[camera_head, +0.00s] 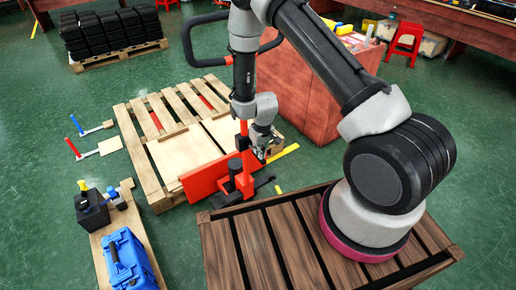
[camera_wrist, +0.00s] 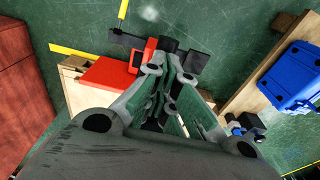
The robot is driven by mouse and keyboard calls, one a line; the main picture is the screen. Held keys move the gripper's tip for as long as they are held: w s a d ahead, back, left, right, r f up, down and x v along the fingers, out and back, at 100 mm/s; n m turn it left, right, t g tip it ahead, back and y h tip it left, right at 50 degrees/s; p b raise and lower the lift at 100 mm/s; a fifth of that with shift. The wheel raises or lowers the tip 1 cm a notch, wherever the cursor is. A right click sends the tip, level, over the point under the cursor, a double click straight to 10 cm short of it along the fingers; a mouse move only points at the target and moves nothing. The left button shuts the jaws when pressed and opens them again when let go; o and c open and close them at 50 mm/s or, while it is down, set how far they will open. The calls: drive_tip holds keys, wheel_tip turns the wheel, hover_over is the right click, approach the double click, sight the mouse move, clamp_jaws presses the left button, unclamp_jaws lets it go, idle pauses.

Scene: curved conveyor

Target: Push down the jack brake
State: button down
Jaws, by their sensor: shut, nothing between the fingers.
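The red and black jack (camera_head: 208,176) stands at the near end of a wooden pallet. A black pedal-like part (camera_head: 262,181), possibly its brake, sticks out to the right near the floor. My gripper (camera_head: 262,154) points down beside the jack's upright, above and close to that part; I cannot tell whether it touches. In the wrist view my gripper (camera_wrist: 166,62) is shut and empty. Its tips overlap the dark parts of the jack, and the jack's red body (camera_wrist: 108,74) lies to their left. A black bar (camera_wrist: 125,39) of the jack shows beyond the tips.
The wooden pallet (camera_head: 133,133) lies behind the jack. A slatted wooden platform (camera_head: 285,250) is in front, under my arm. A blue case (camera_head: 128,262) sits on a board at lower left. A red-brown cabinet (camera_head: 310,105) stands behind right.

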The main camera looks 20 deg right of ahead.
drive_tip(key=shift+s+d+r, duration=0.2)
drive_tip(key=shift+s+r, duration=0.05)
drive_tip(key=shift+s, duration=0.35)
drive_tip(key=shift+s+d+r, duration=0.15)
drive_tip(key=shift+s+r, duration=0.05)
drive_tip(key=shift+s, duration=0.4)
wheel_tip(320, 180, up, 12)
drive_tip(key=s, duration=0.1)
drive_tip(key=shift+d, duration=0.2)
